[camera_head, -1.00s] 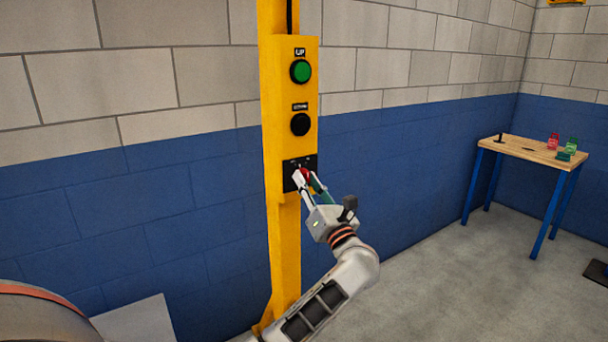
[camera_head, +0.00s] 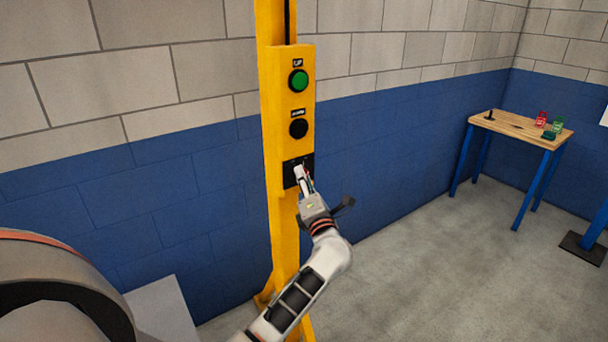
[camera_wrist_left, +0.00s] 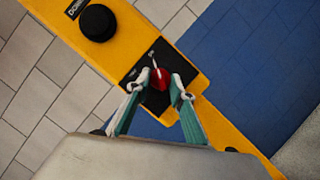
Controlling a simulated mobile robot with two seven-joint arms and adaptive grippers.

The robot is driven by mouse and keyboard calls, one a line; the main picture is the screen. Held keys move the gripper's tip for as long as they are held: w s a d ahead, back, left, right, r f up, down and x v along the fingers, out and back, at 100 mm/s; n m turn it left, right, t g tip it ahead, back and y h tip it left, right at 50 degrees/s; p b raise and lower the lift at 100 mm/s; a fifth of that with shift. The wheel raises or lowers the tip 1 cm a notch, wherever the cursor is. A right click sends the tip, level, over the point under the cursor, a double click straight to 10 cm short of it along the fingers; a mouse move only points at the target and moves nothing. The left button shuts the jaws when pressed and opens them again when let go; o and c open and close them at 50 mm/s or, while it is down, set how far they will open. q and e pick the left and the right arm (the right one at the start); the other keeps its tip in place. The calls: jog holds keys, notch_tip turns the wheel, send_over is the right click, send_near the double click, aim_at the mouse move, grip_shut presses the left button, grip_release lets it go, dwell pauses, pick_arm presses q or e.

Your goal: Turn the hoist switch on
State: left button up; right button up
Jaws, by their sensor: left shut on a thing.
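The hoist switch is a red knob (camera_wrist_left: 160,78) on a black plate (camera_head: 290,173) low on the yellow control box (camera_head: 282,130). In the left wrist view, a pale mark on the knob points toward a small label that seems to read ON. My left gripper (camera_head: 303,172) is at the plate, its fingers rolled so one largely covers the other in the head view. In the wrist view, the fingertips (camera_wrist_left: 158,88) are on either side of the knob, shut on it. The knob is mostly hidden in the head view. My right gripper is not in view.
Above the switch are a green UP button (camera_head: 298,81) and a black DOWN button (camera_head: 298,129). The box is on a yellow post (camera_head: 285,235) before a blue and grey wall. A wooden table (camera_head: 510,130) with small items stands at right. Open floor lies between.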

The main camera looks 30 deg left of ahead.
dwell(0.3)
pick_arm(q)
jog(key=o, duration=1.1)
jog(key=v, duration=1.2)
jog(key=shift+d+m, duration=0.1)
jog(key=shift+m, duration=0.2)
